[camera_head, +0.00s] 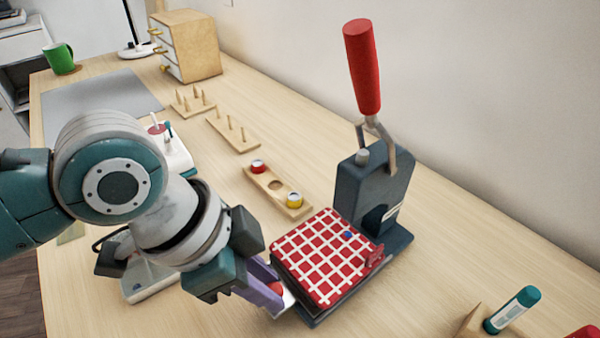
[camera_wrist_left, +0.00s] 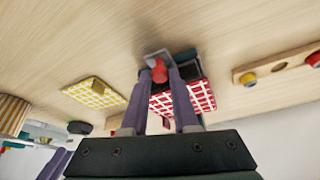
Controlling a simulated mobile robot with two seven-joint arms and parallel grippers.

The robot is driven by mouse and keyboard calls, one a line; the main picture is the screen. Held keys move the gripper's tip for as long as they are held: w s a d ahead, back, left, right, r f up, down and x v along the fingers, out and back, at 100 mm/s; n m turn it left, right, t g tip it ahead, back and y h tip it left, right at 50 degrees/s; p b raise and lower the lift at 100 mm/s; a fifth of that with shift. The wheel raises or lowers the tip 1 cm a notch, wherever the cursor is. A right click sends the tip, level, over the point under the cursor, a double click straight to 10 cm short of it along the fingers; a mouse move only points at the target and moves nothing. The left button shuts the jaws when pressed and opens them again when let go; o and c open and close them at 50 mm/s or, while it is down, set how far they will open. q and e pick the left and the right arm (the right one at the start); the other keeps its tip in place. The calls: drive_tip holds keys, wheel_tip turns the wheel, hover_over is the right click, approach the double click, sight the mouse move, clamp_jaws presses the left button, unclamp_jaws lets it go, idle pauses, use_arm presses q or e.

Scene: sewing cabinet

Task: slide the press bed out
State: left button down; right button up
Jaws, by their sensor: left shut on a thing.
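The dark button press (camera_head: 372,195) stands on the table with its red lever (camera_head: 362,68) raised. Its press bed (camera_head: 335,306) sticks out at the front under a red and white checked cloth (camera_head: 318,252), which also shows in the wrist view (camera_wrist_left: 200,98). My left gripper (camera_head: 272,292) is at the bed's front left edge. Its purple fingers are shut on a red knob (camera_head: 276,289) joined to a pale metal bracket. The knob shows between the fingertips in the wrist view (camera_wrist_left: 159,73).
A wooden holder (camera_head: 273,186) with red and yellow spools lies behind the press bed. Peg boards (camera_head: 232,133) and a small drawer cabinet (camera_head: 186,47) stand farther back. A wooden block with a teal-capped tube (camera_head: 514,310) is at the front right. Bare table lies before the press.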

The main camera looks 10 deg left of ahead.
idle(0.3)
use_arm(q)
drive_tip(key=shift+s+a+r, duration=0.1)
drive_tip(key=shift+s, duration=0.05)
drive_tip(key=s+a+p, duration=0.2)
drive_tip(key=s, duration=0.1)
drive_tip(key=s+a+p, duration=0.3)
drive_tip(key=shift+s, duration=0.2)
drive_tip(key=shift+s+a, duration=0.15)
drive_tip(key=c, duration=1)
unclamp_jaws()
drive_tip(key=shift+o, duration=0.2)
